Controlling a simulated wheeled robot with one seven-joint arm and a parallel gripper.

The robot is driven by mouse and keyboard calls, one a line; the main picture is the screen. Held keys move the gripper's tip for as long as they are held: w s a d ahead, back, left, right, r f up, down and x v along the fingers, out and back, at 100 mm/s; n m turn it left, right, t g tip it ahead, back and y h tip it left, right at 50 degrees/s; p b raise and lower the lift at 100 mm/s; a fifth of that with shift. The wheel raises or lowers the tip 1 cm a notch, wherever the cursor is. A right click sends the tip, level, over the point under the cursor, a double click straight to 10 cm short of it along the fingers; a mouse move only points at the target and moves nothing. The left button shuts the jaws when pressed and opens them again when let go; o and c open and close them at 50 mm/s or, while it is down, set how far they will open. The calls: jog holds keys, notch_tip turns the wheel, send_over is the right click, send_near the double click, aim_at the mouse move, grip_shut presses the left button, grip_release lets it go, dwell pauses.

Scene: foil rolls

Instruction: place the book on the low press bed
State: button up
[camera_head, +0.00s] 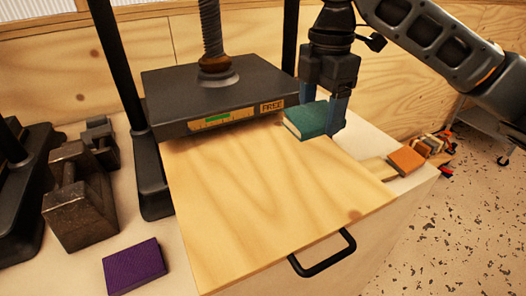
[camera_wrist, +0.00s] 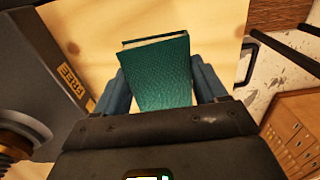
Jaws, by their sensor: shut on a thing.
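A teal book (camera_head: 309,120) is between the fingers of my gripper (camera_head: 337,112), at the right edge of the low press bed. The teal book also fills the middle of the wrist view (camera_wrist: 158,75), between the blue fingers. My gripper is shut on it. The press bed is a light wooden board (camera_head: 270,210) with a black handle (camera_head: 323,255) at its front; the board also shows in the wrist view (camera_wrist: 80,25). I cannot tell whether the book touches the board or is a little above it.
The dark press plate (camera_head: 215,90), marked FREE, hangs over the back of the board, left of the book. A purple book (camera_head: 134,266) and metal weights (camera_head: 78,200) lie left. An orange block (camera_head: 406,160) lies right. The board's front is clear.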

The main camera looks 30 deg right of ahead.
send_over(269, 166)
notch_tip(269, 166, down, 6)
jog(key=shift+r+p, duration=0.2)
jog(key=shift+p, duration=0.1)
jog(key=shift+f, duration=2)
jog(key=shift+f, duration=0.2)
jog(key=o, duration=1.1)
jog(key=shift+c, duration=0.2)
jog(key=shift+r, duration=0.1)
notch_tip(269, 166, up, 12)
jog(key=shift+r, duration=0.15)
